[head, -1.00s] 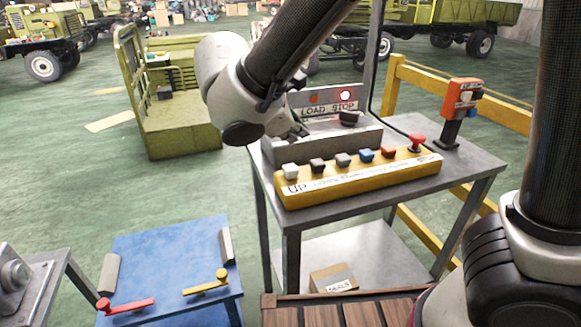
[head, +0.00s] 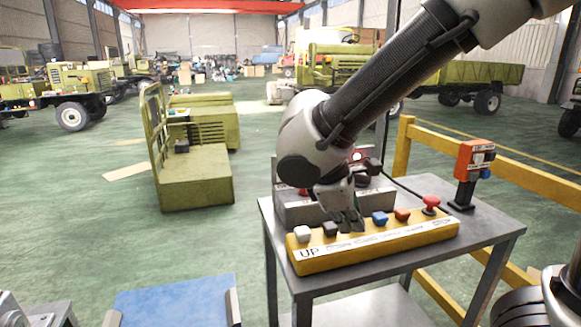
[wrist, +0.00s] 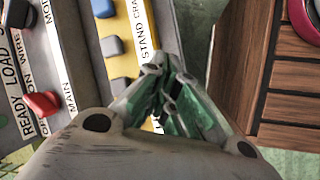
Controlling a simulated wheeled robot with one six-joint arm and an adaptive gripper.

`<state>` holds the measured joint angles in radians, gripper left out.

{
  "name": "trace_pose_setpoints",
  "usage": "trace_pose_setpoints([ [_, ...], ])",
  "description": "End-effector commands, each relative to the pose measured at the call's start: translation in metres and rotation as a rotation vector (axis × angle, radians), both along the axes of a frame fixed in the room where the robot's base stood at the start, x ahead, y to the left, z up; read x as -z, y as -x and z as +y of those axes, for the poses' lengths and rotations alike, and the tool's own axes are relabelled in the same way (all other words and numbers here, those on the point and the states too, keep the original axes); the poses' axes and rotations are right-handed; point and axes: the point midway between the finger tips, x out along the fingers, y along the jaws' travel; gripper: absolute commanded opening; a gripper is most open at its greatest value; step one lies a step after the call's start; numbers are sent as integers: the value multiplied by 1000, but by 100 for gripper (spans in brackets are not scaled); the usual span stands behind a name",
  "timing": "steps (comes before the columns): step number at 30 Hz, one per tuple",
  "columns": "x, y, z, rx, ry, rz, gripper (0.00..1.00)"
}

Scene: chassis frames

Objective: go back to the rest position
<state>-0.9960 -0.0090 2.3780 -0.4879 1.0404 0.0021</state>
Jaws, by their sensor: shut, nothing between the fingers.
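My gripper (head: 347,218) is shut and empty. In the head view it points down over the yellow control box (head: 383,247), in front of its row of buttons, and hides part of that row. I cannot tell whether the fingertips touch the box. In the wrist view my gripper (wrist: 163,88) shows its closed fingers beside the yellow box (wrist: 122,62). The box carries a white button (head: 303,233), a black one (head: 330,229), a blue one (head: 380,218), an orange one (head: 402,214) and a red mushroom button (head: 431,203).
The box stands on a grey metal table (head: 480,232). A grey panel (head: 295,207) stands behind the box. An orange switch post (head: 470,172) stands at the table's right, by a yellow rail (head: 520,180). A blue-topped table (head: 180,302) is at lower left.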

Motion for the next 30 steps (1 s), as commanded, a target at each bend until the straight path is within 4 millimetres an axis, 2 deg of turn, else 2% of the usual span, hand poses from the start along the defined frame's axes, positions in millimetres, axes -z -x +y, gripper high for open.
trace_pose_setpoints([
  [1, -5, 4, -21, 93, -62, 9, 0],
  [9, -31, 46, -126, 650, -448, -25, 0],
  [13, -47, 68, -170, 893, -618, -123, 0],
  [18, -68, 89, -215, 1079, -718, -282, 0],
  [23, -77, 97, -236, 1159, -736, -358, 0],
  [30, -77, 98, -240, 1175, -732, -363, 0],
])
